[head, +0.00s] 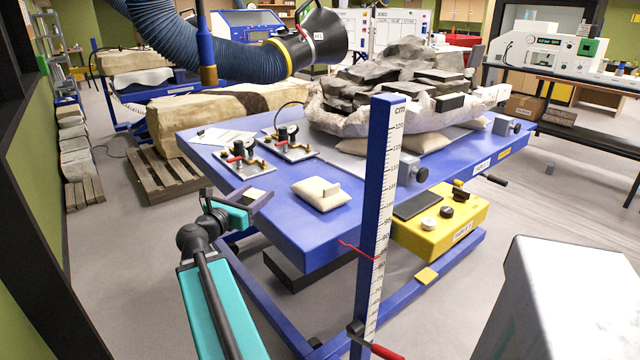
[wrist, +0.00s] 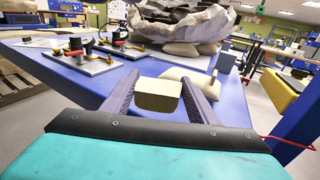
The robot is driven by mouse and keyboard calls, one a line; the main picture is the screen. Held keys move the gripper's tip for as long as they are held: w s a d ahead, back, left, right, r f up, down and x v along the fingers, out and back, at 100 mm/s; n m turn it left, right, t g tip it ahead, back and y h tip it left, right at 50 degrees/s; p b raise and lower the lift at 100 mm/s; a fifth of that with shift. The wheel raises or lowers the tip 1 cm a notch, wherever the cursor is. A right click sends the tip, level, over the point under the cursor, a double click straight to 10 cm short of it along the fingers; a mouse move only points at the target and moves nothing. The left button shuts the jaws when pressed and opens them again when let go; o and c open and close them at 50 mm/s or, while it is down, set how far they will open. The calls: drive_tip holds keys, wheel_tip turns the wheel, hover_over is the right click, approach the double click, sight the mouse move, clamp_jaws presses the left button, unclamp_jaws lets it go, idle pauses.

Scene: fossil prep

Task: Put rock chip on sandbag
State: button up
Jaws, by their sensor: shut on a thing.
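My gripper (head: 256,197) is at the left front edge of the blue table (head: 300,236), left of the sandbag. It is shut on a pale tan rock chip (head: 252,194), which also shows between the two fingers in the wrist view (wrist: 158,96). The sandbag (head: 318,200) is a small cream cushion lying on the table, apart from my gripper. In the wrist view the sandbag (wrist: 186,74) lies beyond the chip and is partly hidden by the right finger.
Two gauge plates (head: 240,155) stand behind the sandbag. A large grey fossil block (head: 400,75) in a white jacket fills the table's back. A blue upright scale post (head: 381,200) stands at the front, right of the sandbag. A yellow control box (head: 440,220) is at the right front edge.

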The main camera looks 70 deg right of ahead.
drive_tip(key=s+d+r+m+g+b, duration=0.1)
drive_tip(key=s+d, duration=0.2)
drive_tip(key=s, duration=0.5)
drive_tip(key=s+d+r+m+g+b, duration=0.1)
drive_tip(key=s+d, duration=0.3)
drive_tip(key=s, duration=0.4)
drive_tip(key=s+d+r+m+g+y+b, duration=0.1)
drive_tip(key=s+d+g, duration=0.1)
drive_tip(key=s, duration=0.6)
drive_tip(key=shift+d+g+b, duration=0.35)
drive_tip(key=shift+d+g, duration=0.05)
drive_tip(key=shift+d, duration=0.3)
drive_tip(key=shift+w+d+r+p, duration=0.1)
drive_tip(key=shift+w+p, duration=0.15)
drive_tip(key=shift+p, duration=0.6)
drive_tip(key=w+d+p, duration=0.1)
drive_tip(key=p, duration=0.3)
drive_tip(key=shift+w+d+p, duration=0.2)
drive_tip(key=shift+w+p, duration=0.1)
drive_tip(key=shift+p, duration=0.85)
